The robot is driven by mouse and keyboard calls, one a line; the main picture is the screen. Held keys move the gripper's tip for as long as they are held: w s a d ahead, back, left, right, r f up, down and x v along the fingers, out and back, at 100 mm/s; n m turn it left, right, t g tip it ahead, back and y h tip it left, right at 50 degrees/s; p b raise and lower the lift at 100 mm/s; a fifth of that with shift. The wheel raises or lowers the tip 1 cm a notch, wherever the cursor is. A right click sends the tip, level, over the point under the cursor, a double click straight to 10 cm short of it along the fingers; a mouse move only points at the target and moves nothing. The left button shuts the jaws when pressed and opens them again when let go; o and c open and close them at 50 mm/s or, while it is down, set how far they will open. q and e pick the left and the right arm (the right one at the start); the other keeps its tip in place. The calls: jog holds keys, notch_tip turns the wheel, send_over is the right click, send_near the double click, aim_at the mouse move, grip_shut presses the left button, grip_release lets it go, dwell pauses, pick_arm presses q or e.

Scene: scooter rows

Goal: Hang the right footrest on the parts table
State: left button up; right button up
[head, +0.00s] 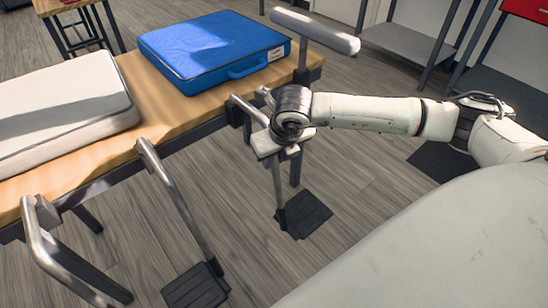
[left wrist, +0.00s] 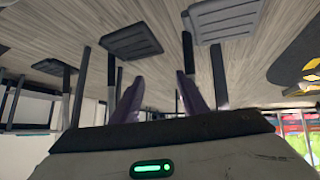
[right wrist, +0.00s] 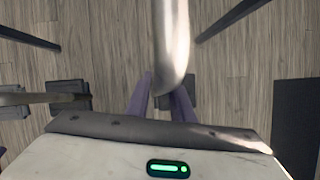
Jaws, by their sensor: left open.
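The right footrest, a grey metal tube with a black ribbed foot plate (head: 303,213), hangs upright beside the right end of the wooden parts table (head: 160,100). My right gripper (head: 268,143) is at its top end by the table edge and hides its upper joint. In the right wrist view a thick grey tube (right wrist: 172,40) passes between the fingers, which look closed on it; the foot plate shows below (right wrist: 190,92). Whether the footrest rests on the table edge cannot be told. My left gripper (left wrist: 160,98) is open and empty, outside the head view.
A blue case (head: 213,50) and a pale cushion (head: 60,115) lie on the table. Another footrest (head: 197,287) hangs at the front edge, beside a bent metal tube (head: 38,245). A padded grey bar (head: 315,30) stands at the table's right end. Grey shelving is behind.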

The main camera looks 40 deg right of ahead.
jog(key=o, duration=0.4)
pick_arm(q)
jog(key=shift+w, duration=0.15)
pick_arm(e)
jog(key=shift+f, duration=0.1)
pick_arm(q)
jog(key=shift+r, duration=0.1)
pick_arm(e)
jog(key=shift+s, duration=0.1)
pick_arm(q)
jog(key=shift+r+p, duration=0.2)
jog(key=shift+p, duration=0.55)
pick_arm(e)
jog(key=v, duration=1)
jog(key=shift+r, duration=0.3)
pick_arm(q)
jog(key=shift+a, duration=0.1)
